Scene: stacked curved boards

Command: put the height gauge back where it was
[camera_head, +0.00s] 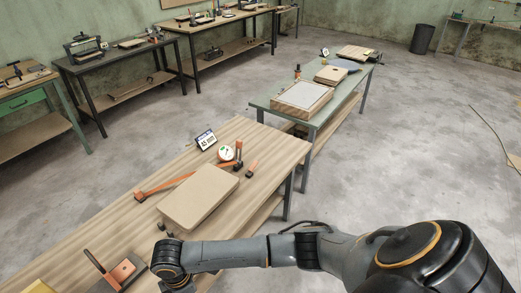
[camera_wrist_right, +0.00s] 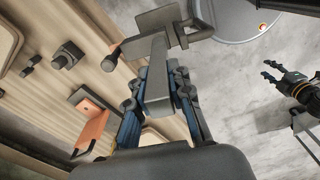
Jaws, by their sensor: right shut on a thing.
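My right gripper (camera_wrist_right: 158,85) is shut on a grey metal thing with a flat upright bar and a crosspiece, which looks to be the height gauge (camera_wrist_right: 157,85). It stands out between the blue-padded fingers, tilted in the right wrist view. In the head view my right wrist is at the bottom edge, by the table's near side; the held gauge does not show there. My left gripper (camera_wrist_right: 283,78) shows at the right of the wrist view, with its fingers apart and nothing between them. The wooden table (camera_head: 260,142) lies under and beyond my right arm.
On the table are a thick tan curved board (camera_head: 199,197), an orange clamp (camera_head: 165,184), a round dial (camera_head: 225,153), a "45 mm" sign (camera_head: 206,139) and an orange block with a dark handle (camera_head: 124,270). A green table (camera_head: 270,98) stands beyond.

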